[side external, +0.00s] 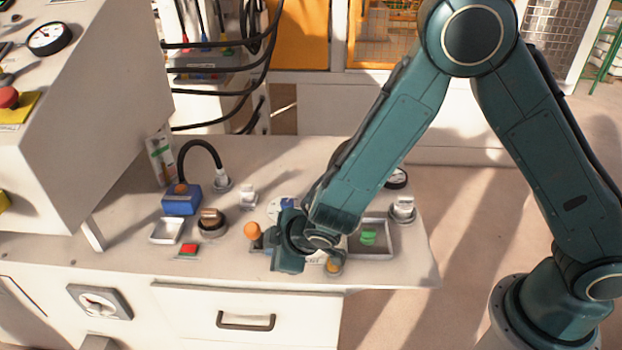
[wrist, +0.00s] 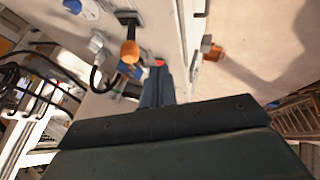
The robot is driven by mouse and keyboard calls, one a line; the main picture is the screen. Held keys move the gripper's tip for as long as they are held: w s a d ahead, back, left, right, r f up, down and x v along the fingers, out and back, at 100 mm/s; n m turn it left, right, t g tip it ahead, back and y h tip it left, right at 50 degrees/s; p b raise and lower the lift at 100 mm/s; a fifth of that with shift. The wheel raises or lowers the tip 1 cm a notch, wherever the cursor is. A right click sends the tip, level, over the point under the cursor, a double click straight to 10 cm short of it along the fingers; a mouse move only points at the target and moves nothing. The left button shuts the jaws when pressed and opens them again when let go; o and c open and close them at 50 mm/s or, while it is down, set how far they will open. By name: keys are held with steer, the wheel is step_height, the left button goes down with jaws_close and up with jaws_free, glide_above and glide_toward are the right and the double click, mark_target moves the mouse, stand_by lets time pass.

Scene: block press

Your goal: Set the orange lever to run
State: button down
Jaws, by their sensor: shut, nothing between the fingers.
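The orange lever (side external: 253,231) has a round orange knob on a dark stem and stands on the white bench top. In the side view its knob is just left of my gripper (side external: 287,266), with a small gap between them. The wrist view shows the orange knob (wrist: 130,53) and its dark stem, up and to the left of my fingertips (wrist: 158,78). My fingers are together with nothing between them. The lever's base is partly hidden by my gripper in the side view, and I cannot read its run mark.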

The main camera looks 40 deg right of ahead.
mark_target(255, 237)
steer(key=w+d+f, duration=0.1)
steer(key=w+f, duration=0.6)
steer(key=w, duration=0.2)
steer(key=shift+w+d, duration=0.3)
stand_by(0.5)
steer(key=shift+r, duration=0.1)
stand_by(0.4)
